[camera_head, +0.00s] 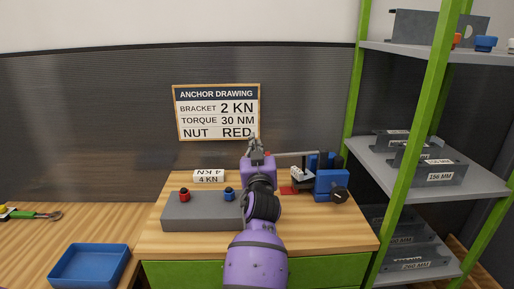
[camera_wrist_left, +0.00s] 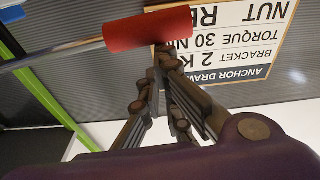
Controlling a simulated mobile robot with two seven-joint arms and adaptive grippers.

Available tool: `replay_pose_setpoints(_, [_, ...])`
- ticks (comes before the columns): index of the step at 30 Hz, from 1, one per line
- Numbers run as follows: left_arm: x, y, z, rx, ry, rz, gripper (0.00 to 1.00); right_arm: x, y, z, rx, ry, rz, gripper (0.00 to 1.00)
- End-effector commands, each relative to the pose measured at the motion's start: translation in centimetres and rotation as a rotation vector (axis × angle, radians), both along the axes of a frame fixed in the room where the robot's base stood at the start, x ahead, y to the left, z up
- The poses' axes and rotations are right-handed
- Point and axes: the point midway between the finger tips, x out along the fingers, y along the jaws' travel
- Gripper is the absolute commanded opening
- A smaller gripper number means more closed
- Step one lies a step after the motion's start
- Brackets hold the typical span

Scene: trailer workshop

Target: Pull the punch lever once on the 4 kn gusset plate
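The blue punch press (camera_head: 326,184) stands at the right of the wooden bench. Its grey lever rod (camera_head: 296,154) reaches left, level, toward my left gripper. The lever's red handle (camera_wrist_left: 147,28) shows large in the left wrist view; in the head view it is mostly hidden. A small pale marked piece (camera_head: 299,174) sits at the press. A white piece labelled 4 KN (camera_head: 208,177) lies at the back left. My right gripper is not in view.
A grey block (camera_head: 190,212) carries a red nut (camera_head: 184,195) and a blue nut (camera_head: 229,194). An anchor drawing sign (camera_head: 217,112) hangs behind. A green-framed shelf (camera_head: 404,165) stands close at right. A blue tray (camera_head: 90,265) lies at lower left.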

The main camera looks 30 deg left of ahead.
Motion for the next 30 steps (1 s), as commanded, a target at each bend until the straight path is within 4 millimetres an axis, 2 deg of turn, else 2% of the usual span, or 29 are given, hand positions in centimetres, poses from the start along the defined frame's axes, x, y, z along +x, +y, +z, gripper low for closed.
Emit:
replay_pose_setpoints(1, [0.1, -0.2, -0.6, -0.006, 0.009, -0.003, 0.0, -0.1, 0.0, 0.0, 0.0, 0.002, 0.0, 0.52])
replay_pose_setpoints(8, [0.1, -0.1, -0.3, -0.007, 0.01, -0.003, 0.0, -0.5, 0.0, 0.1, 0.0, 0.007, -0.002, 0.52])
replay_pose_setpoints(11, [0.2, 0.1, 0.8, -0.006, 0.007, -0.003, 0.0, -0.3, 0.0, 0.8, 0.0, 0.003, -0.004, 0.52])
replay_pose_setpoints(17, [0.3, 1.2, 5.4, -0.003, -0.006, -0.005, 0.0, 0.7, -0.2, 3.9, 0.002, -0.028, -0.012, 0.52])
replay_pose_setpoints(18, [-0.8, 0.3, 3.8, -0.006, 0.0, -0.006, 0.0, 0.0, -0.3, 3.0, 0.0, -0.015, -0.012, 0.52])
replay_pose_setpoints(21, [-3.0, -0.9, 2.7, -0.008, 0.008, -0.004, 0.0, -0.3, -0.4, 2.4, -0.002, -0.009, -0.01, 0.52])
replay_pose_setpoints(27, [-6.3, -2.9, 2.5, -0.004, 0.004, -0.004, 0.0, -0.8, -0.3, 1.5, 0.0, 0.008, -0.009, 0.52])
replay_pose_setpoints(30, [-7.3, -3.5, 2.4, -0.003, 0.004, -0.004, 0.0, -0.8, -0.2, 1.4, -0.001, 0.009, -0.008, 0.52])
